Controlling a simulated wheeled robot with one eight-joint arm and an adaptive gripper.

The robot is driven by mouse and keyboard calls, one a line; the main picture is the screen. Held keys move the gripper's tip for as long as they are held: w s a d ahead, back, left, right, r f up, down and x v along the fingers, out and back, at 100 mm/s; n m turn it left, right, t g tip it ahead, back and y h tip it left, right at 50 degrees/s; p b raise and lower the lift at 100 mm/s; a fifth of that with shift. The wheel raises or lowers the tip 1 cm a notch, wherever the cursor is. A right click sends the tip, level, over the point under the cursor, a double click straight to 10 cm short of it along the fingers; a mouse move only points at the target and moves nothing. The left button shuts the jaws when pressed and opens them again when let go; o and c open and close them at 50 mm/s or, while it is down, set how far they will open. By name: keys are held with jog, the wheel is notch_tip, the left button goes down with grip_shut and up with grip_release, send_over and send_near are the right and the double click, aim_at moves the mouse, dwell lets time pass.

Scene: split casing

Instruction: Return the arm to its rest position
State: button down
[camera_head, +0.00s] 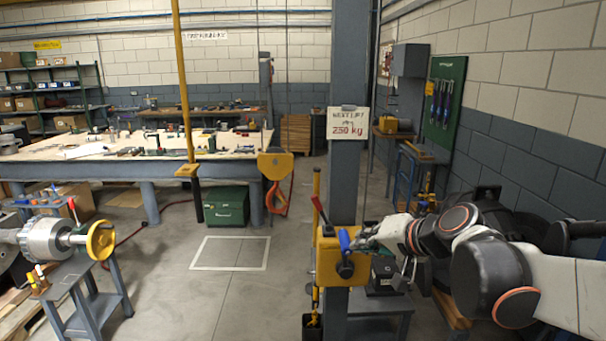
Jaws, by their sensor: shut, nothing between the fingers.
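My arm (470,260), white and black with orange rings, reaches in from the right edge toward the grey column. My gripper (362,241) is at its far end, small in the picture, by the blue handle (344,241) of a yellow box (328,262) on the column. It is shut with nothing held. I cannot tell whether it touches the handle, since they overlap in this view.
The grey column (347,180) carries a 250 kg sign (347,124). A red lever (319,208) rises from the yellow box. A stand with a yellow wheel (100,240) is at left, a long workbench (100,175) behind. The floor square (230,267) is clear.

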jog(key=s+d+f+n+g+h+b, duration=0.1)
jog(key=s+f, duration=0.4)
jog(key=s, duration=0.6)
jog(key=s+d+f+n+g+h+b, duration=0.2)
jog(key=s+d+f+h, duration=0.3)
jog(key=s, duration=0.7)
jog(key=shift+s+f+n, duration=0.2)
jog(key=shift+f+n, duration=0.4)
jog(key=shift+n, duration=0.1)
